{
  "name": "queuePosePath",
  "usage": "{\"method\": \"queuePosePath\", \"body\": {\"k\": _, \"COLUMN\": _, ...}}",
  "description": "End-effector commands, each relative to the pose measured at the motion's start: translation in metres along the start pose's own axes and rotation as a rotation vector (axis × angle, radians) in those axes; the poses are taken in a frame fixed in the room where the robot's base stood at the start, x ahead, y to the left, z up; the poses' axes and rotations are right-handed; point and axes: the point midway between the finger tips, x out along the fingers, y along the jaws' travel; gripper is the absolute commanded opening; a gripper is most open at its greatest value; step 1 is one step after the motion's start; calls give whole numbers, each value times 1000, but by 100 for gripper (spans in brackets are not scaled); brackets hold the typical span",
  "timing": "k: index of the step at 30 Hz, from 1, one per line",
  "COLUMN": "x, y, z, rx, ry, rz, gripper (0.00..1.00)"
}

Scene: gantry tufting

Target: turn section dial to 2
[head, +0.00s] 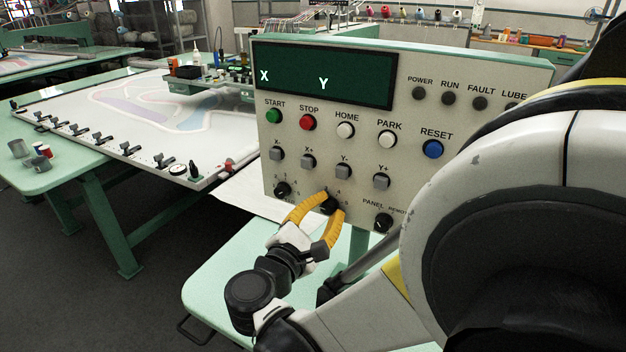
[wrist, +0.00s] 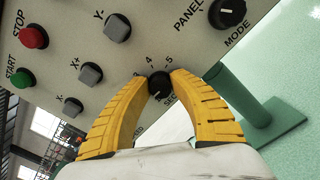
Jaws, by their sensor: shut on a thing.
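The section dial (head: 329,207) is a small black knob low on the control panel, in the middle of the bottom row. My gripper (head: 330,203) is shut on it, one yellow finger on each side. In the wrist view the dial (wrist: 159,87) sits between the two ribbed fingertips (wrist: 160,82). The numbers 4 and 5 show above it, with part of a 3 by the left fingertip and part of the word SECTION below. The fingers hide the other numbers. A small light mark shows on the knob's lower part; I cannot tell which number it points to.
The black mode dial (head: 383,222) is to the right and another black dial (head: 282,190) to the left. Grey axis buttons, including Y- (head: 343,172), are just above my fingers. The pale green table (head: 215,290) lies below the panel.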

Motion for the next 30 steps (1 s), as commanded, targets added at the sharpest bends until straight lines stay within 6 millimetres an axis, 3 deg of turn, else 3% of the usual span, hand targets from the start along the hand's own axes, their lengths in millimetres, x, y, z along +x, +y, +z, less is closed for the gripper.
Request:
{"method": "queuePosePath", "body": {"k": 12, "x": 1, "y": 0, "z": 0, "rx": 163, "ry": -2, "rz": 1, "gripper": 0}}
{"method": "queuePosePath", "body": {"k": 27, "x": 1, "y": 0, "z": 1, "rx": 178, "ry": -2, "rz": 2, "gripper": 0}}
{"method": "queuePosePath", "body": {"k": 28, "x": 1, "y": 0, "z": 1, "rx": 178, "ry": -2, "rz": 2, "gripper": 36}}
{"method": "queuePosePath", "body": {"k": 30, "x": 1, "y": 0, "z": 0, "rx": 178, "ry": -2, "rz": 2, "gripper": 52}}
